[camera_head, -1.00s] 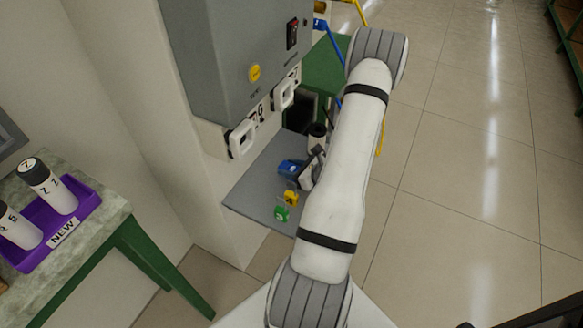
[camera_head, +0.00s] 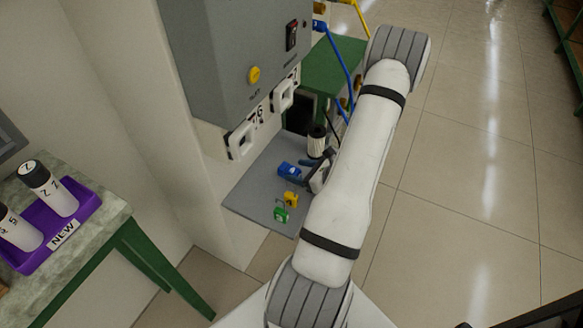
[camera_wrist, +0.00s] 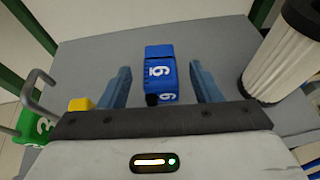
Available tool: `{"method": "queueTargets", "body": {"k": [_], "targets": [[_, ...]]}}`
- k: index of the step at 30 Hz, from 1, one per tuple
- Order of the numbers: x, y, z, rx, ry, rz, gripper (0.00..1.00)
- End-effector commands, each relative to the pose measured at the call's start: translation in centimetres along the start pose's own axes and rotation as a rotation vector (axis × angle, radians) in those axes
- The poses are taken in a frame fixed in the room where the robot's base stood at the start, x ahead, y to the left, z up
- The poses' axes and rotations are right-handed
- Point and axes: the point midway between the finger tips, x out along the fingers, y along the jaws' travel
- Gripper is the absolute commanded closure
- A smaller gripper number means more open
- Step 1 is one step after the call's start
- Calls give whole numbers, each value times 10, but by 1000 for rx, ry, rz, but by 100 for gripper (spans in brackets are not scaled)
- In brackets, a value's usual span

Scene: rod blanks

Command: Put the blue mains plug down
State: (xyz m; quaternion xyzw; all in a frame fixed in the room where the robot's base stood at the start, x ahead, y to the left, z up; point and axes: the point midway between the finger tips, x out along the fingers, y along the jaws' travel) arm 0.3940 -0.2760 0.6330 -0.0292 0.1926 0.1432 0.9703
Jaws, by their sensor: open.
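The blue mains plug (camera_wrist: 160,72), marked 6, lies on the grey shelf (camera_wrist: 100,58) between the open fingers of my gripper (camera_wrist: 161,84) in the wrist view. A gap shows on each side of the plug, so the fingers do not touch it. In the head view the blue plug (camera_head: 288,169) sits on the grey shelf (camera_head: 250,190), with my gripper (camera_head: 303,178) just to its right, partly hidden by my arm.
A yellow plug (camera_head: 291,198) and a green padlock-like piece (camera_head: 281,214) lie in front of the blue plug. A white ribbed cylinder (camera_wrist: 285,55) stands close on the right in the wrist view. A purple tray (camera_head: 85,205) holds white bottles at left.

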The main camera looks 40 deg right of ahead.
Motion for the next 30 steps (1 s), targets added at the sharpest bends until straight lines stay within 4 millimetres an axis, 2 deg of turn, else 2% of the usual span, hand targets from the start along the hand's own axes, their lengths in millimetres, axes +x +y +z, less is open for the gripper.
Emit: {"method": "queueTargets", "body": {"k": [1, 6, 12, 18, 30], "targets": [[-14, -1, 1, 2, 0, -6, 42], [-49, -1, 1, 0, 0, -5, 42], [-74, -1, 0, 1, 0, -3, 42], [-81, 0, 0, 1, 0, 0, 42], [-81, 0, 0, 1, 0, 0, 42]]}}
